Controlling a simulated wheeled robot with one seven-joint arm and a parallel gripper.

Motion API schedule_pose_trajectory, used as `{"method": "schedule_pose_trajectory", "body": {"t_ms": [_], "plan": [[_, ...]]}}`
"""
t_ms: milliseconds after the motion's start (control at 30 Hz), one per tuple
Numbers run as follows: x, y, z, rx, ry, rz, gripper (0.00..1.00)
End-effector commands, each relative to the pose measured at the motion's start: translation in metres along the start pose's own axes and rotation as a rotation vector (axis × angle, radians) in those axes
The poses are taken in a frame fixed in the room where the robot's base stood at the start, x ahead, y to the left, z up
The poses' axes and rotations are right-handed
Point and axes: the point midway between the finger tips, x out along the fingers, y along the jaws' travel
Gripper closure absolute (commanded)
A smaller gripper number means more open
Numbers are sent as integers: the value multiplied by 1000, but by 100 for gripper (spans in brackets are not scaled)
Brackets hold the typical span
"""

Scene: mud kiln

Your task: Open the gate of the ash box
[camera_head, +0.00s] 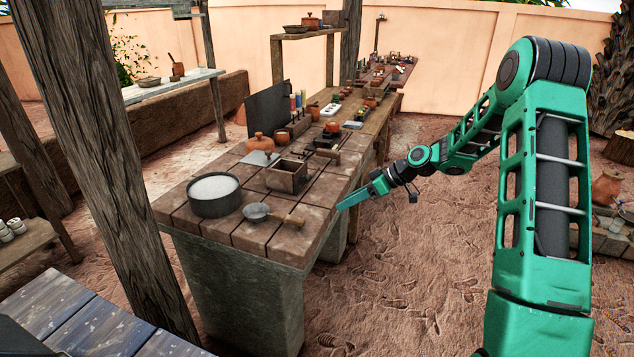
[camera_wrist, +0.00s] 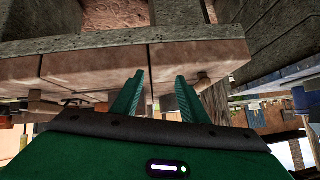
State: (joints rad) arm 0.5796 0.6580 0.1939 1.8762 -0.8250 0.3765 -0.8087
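A small open-topped, dark brown box (camera_head: 287,178), which looks like the ash box, stands on the tiled worktop (camera_head: 262,232) near its front right. Its gate cannot be made out at this size. My gripper (camera_head: 341,207) is at the worktop's right edge, to the right of the box and apart from it. In the wrist view, my gripper (camera_wrist: 161,78) has its two green fingers spread with nothing held between them. Reddish tiles (camera_wrist: 100,68) and a grey edge lie just beyond the fingertips. I cannot tell whether the fingers touch the tiles.
A lidded clay pot (camera_head: 260,142) and several small items are behind. A wooden post (camera_head: 105,150) stands at left.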

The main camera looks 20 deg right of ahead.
Motion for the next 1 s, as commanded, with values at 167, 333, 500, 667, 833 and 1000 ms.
{"method": "schedule_pose_trajectory", "body": {"t_ms": [167,333,500,667,833,1000], "plan": [[28,31,-16,-92,230,-44,60],[36,57,-30,-163,455,-38,60],[31,78,-37,-205,624,-6,60],[26,88,-38,-223,701,18,60],[32,89,-45,-228,719,23,60],[51,87,-61,-228,716,20,60]]}}
